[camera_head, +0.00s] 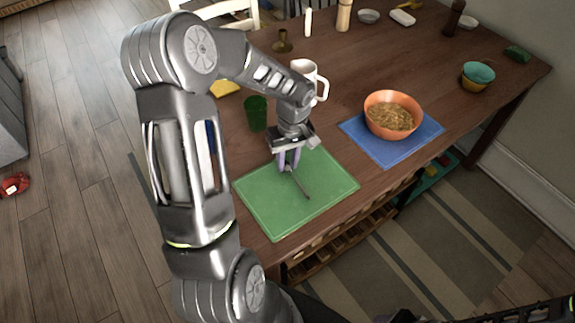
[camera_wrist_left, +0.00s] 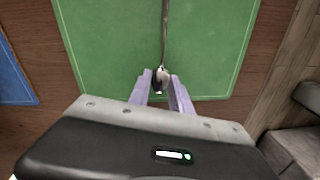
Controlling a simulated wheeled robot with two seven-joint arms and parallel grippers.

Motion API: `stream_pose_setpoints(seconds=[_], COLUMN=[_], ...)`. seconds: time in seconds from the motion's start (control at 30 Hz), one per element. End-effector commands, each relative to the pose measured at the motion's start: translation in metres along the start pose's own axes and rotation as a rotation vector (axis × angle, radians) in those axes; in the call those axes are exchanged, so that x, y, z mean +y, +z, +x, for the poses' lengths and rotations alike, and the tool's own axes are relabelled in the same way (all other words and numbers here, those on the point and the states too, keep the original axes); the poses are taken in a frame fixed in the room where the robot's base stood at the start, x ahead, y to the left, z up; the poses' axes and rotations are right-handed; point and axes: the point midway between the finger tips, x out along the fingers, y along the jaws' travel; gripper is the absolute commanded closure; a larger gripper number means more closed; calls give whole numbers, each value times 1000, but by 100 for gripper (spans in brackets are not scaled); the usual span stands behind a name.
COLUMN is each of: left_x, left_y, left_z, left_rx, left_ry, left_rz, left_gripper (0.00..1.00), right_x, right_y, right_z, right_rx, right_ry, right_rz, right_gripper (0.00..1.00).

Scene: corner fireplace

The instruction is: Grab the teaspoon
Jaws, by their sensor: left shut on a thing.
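The teaspoon (camera_head: 302,187) is a thin dark metal spoon over the green placemat (camera_head: 330,186). My left gripper (camera_head: 289,168) points down at the placemat and is shut on the spoon's bowl end. In the left wrist view the spoon (camera_wrist_left: 165,35) has its bowl between the purple fingertips of the left gripper (camera_wrist_left: 161,88), with its handle running away from them over the placemat (camera_wrist_left: 110,40). I cannot tell whether the spoon still touches the placemat.
A green cup (camera_head: 256,114) and a white mug (camera_head: 304,70) stand behind the gripper. An orange bowl (camera_head: 393,101) of food sits on a blue placemat (camera_head: 412,150) to the right. Bowls (camera_head: 478,75) and other tableware stand farther back on the wooden table (camera_head: 345,95).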

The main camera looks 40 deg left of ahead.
Motion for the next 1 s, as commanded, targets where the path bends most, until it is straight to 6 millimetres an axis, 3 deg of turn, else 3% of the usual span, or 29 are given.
stream_pose_setpoints(seconds=[0.4, 0.57, 1.0], left_x=[-5, -6, -6], left_y=[0, 0, 0], left_z=[-74, -84, -84], left_rx=[3, 0, -1], left_ry=[2, 2, 1], left_rz=[-1, 0, 0], left_gripper=[100, 100, 100], right_x=[3, 3, 3], right_y=[0, 0, 0], right_z=[8, 8, 8], right_rx=[1, 1, 1], right_ry=[0, 0, 0], right_rz=[0, 0, 0], right_gripper=[64, 64, 64])
